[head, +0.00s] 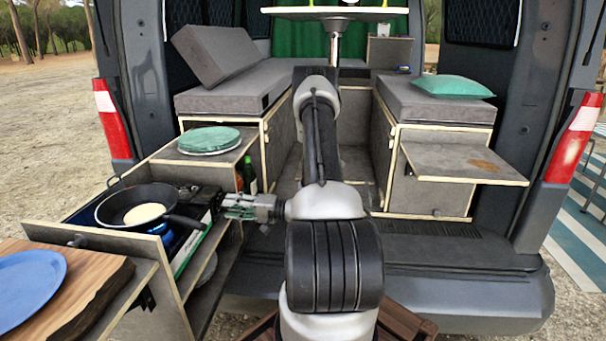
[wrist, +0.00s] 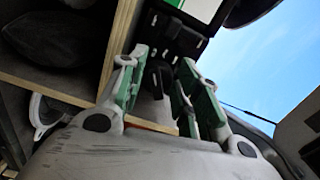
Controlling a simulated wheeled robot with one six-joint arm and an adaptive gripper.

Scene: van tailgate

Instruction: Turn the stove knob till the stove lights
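The stove (head: 207,205) sits in the pulled-out drawer at the left in the head view, with a black pan (head: 120,212) on it. Blue glow like a flame (head: 172,239) shows under the pan. My gripper (head: 230,206) is at the stove's right side, level with its front panel. In the wrist view the green-padded fingers of my gripper (wrist: 160,70) stand a little apart before the black stove panel (wrist: 182,38). A dark part, probably the knob (wrist: 157,78), shows between them. I cannot tell whether the pads touch it.
A pale round food (head: 145,213) lies in the pan. A wooden board (head: 95,285) with a blue plate (head: 28,285) is at front left. A green round item (head: 209,140) lies on the shelf behind. A bottle (head: 249,172) stands close behind my gripper. Drawer edges surround the stove.

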